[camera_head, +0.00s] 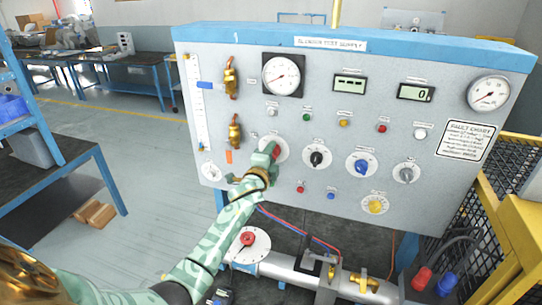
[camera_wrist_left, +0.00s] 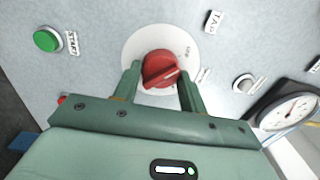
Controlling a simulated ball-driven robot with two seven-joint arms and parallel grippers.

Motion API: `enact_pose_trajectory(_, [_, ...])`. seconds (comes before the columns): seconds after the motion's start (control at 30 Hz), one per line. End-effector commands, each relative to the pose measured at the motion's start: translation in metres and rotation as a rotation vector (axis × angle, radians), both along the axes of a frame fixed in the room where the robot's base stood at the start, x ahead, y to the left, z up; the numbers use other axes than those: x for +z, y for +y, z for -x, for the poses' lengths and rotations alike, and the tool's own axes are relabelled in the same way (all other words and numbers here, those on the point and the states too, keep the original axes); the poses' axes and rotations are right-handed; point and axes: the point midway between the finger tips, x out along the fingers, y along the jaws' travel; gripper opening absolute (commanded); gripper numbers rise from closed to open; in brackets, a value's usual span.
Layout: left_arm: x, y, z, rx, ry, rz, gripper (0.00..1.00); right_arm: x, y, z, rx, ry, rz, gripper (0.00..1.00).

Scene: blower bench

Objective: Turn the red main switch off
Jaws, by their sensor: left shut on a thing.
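The red main switch (camera_head: 277,153) is a red knob on a round white plate, at the left-centre of the grey panel. In the left wrist view the knob (camera_wrist_left: 160,70) sits between the two green fingers of my left gripper (camera_wrist_left: 159,86), one on each side, closed on it. In the head view my left gripper (camera_head: 268,155) reaches the switch from below left and hides part of it. A pale line runs across the knob, slanting in the wrist view; the small markings around it are too blurred to read. My right gripper is not in view.
A black knob (camera_head: 317,158) and a blue knob (camera_head: 361,167) stand to the right on the panel. Brass fittings (camera_head: 235,132) project at the left. A pipe with a red-handled disc (camera_head: 248,240) lies below. A yellow guard (camera_head: 516,225) stands at the right.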

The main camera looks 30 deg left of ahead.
Motion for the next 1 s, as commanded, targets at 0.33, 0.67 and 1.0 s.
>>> enact_pose_trajectory(0.33, [-0.001,0.0,0.0,0.0,0.002,0.001,0.63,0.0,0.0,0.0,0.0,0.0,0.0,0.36])
enact_pose_trajectory(0.67, [-0.001,-0.002,0.011,0.001,0.002,-0.001,0.63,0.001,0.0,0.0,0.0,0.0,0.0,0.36])
enact_pose_trajectory(1.0, [-0.003,-0.023,0.094,0.0,0.003,0.0,0.63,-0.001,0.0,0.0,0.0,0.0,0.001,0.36])
